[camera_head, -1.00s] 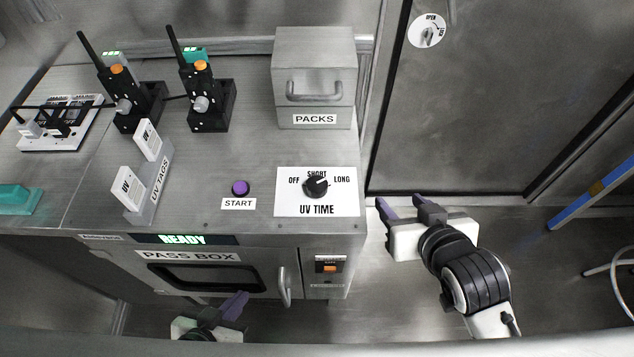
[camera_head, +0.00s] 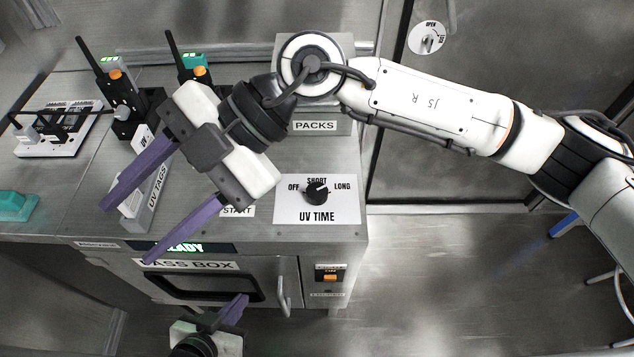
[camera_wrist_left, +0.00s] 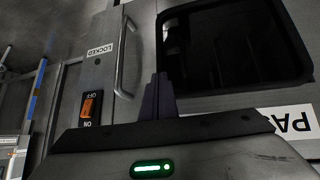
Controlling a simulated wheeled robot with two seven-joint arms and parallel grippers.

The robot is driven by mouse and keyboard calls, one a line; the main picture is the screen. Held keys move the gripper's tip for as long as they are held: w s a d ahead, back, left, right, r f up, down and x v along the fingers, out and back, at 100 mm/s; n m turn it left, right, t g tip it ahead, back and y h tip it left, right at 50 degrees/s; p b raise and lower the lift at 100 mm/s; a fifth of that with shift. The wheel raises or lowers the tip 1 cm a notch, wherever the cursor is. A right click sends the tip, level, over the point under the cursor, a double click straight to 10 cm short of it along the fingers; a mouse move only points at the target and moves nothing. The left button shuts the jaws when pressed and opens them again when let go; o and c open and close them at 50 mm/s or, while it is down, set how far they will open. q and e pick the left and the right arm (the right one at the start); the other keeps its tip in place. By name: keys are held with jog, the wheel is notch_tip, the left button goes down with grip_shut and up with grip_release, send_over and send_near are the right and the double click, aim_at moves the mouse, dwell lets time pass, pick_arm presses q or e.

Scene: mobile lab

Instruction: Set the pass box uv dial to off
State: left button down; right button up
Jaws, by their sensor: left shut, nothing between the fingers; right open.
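The uv dial (camera_head: 316,192) is a black knob on the white UV TIME plate (camera_head: 340,211), marked OFF, SHORT and LONG. Its pale mark seems to point up and right, between SHORT and LONG, but it is small. My right gripper (camera_head: 125,233) is open and empty, held above the left part of the pass box top, left of the dial and apart from it. My left gripper (camera_head: 238,305) is shut and empty, low in front of the pass box door (camera_head: 205,290). In the left wrist view its closed fingers (camera_wrist_left: 158,100) show before the door.
My right arm crosses above the PACKS box (camera_head: 315,125), partly hiding it. It also covers the START button and part of the UV tags holder (camera_head: 152,205). Two black radios (camera_head: 118,100) stand behind. An orange switch (camera_wrist_left: 91,105) and door handle (camera_wrist_left: 127,60) show in the left wrist view.

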jog(key=w+d+f+t+h, duration=0.2)
jog(key=w+d+f+h, duration=0.2)
jog(key=w+d+f, duration=0.1)
jog(key=m+t+h, duration=0.4)
jog(key=h, duration=0.3)
send_over(317, 189)
jog(key=f, duration=0.1)
notch_tip(317, 189, down, 9)
jog(key=shift+s+r+p, duration=0.1)
jog(key=shift+r+p, duration=0.05)
jog(key=shift+p, duration=0.4)
jog(key=shift+f, duration=0.7)
